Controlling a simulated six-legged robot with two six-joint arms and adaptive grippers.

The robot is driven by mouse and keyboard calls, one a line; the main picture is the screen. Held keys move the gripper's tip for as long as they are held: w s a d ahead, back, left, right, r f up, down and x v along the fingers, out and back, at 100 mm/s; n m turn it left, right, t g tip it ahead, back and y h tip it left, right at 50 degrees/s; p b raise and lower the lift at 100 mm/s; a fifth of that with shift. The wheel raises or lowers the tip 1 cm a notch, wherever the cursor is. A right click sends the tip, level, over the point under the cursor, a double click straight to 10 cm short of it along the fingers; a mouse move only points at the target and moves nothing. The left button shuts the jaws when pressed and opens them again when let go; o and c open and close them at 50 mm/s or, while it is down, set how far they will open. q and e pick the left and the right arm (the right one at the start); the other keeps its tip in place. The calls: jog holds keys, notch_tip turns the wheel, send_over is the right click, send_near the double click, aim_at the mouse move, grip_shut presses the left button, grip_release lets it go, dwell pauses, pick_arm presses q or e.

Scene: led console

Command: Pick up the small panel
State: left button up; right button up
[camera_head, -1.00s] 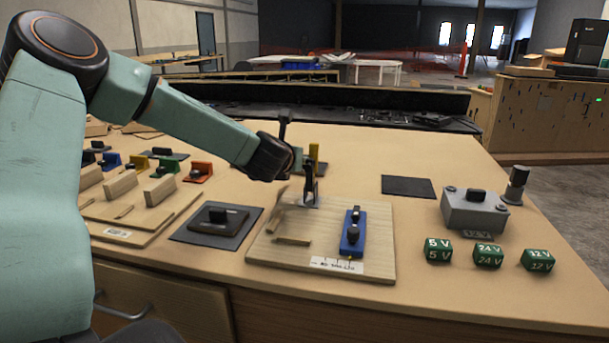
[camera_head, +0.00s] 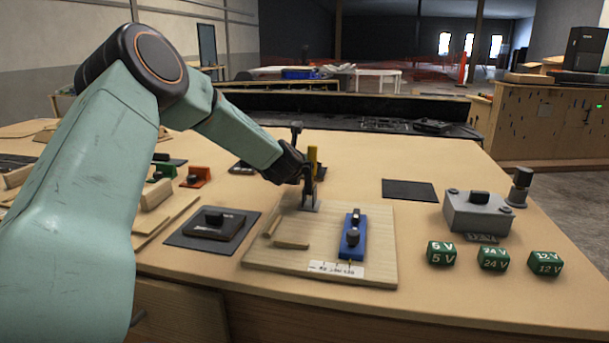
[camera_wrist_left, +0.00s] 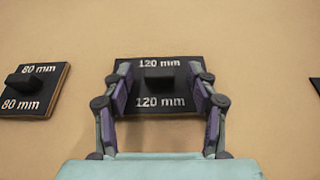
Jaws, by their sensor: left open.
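In the left wrist view a black square panel marked 120 mm (camera_wrist_left: 159,101) lies flat on the tan table, with a black block handle at its middle. A smaller black panel marked 80 mm (camera_wrist_left: 35,88) lies to its left, with a similar handle. My left gripper (camera_wrist_left: 160,72) is open over the 120 mm panel, one finger on each side of its handle, gripping nothing. In the head view my left arm reaches over the table, and its gripper is largely hidden behind an upright clamp (camera_head: 309,188) with a yellow handle. My right gripper is not in view.
The clamp stands on a wooden board (camera_head: 330,225) with a blue fixture (camera_head: 352,236). Left of the board is a dark block on a mat (camera_head: 182,238). To the right are a bare dark mat (camera_head: 408,190), a grey box (camera_head: 478,213) and green voltage blocks (camera_head: 493,258).

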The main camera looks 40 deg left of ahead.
pick_arm(q)
jog(key=shift+s+r, duration=0.15)
jog(key=shift+s, duration=0.05)
jog(key=shift+w+f, duration=0.2)
jog(key=shift+w, duration=0.1)
jog(key=c, duration=0.3)
jog(key=shift+s+r, duration=0.15)
jog(key=shift+s, duration=0.1)
jog(key=c, duration=0.5)
jog(key=shift+w, duration=0.1)
grip_shut()
